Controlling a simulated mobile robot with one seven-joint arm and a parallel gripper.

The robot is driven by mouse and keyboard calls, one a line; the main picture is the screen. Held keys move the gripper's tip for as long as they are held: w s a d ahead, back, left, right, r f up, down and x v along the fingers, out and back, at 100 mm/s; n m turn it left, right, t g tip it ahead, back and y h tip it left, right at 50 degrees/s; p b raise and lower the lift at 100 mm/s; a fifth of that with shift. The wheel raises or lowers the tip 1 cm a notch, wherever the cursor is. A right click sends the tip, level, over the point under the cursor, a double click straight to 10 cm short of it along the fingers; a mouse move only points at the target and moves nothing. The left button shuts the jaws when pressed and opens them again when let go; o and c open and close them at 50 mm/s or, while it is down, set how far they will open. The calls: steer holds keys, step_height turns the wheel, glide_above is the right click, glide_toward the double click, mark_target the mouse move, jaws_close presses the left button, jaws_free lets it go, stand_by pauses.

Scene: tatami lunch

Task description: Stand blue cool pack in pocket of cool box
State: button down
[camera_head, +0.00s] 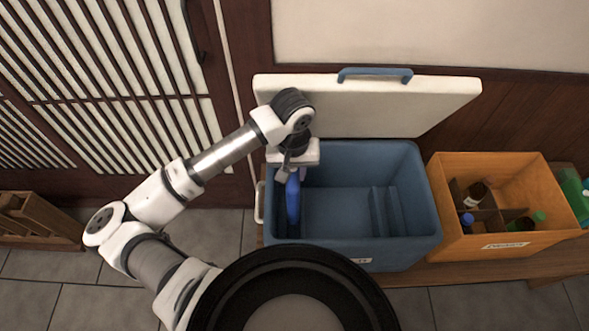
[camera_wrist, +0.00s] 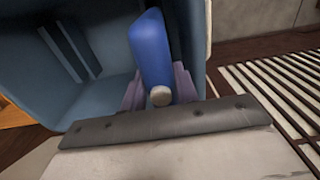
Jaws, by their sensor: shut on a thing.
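The blue cool pack (camera_head: 293,201) hangs upright in my gripper (camera_head: 289,174), inside the left end of the open cool box. In the wrist view the cool pack (camera_wrist: 150,48) has a pale round cap and sits between the fingers of my gripper (camera_wrist: 160,92), which is shut on it. The cool box (camera_head: 336,212) is a blue tub with its white lid (camera_head: 370,106) raised behind it. A narrow pocket (camera_head: 386,211) with ribbed walls lies at the right side of the box floor. It also shows in the wrist view (camera_wrist: 63,52). The pack's lower end against the box floor is hard to judge.
An orange crate (camera_head: 454,237) with dividers and several bottles stands right of the cool box on a wooden bench (camera_head: 490,266). A slatted screen (camera_head: 100,80) stands behind at the left. The middle of the box floor is clear.

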step_height(320, 180, down, 6)
steer(key=b, duration=0.3)
steer(key=shift+r, duration=0.25)
steer(key=shift+s+f+b, duration=0.15)
steer(key=shift+s+b, duration=0.05)
steer(key=shift+b, duration=0.7)
stand_by(0.7)
steer(key=shift+f+b, duration=0.15)
steer(key=shift+b, duration=0.7)
steer(key=shift+f+b, duration=0.95)
steer(key=shift+b, duration=0.5)
stand_by(0.4)
steer(key=shift+f+b, duration=0.75)
steer(key=shift+b, duration=0.5)
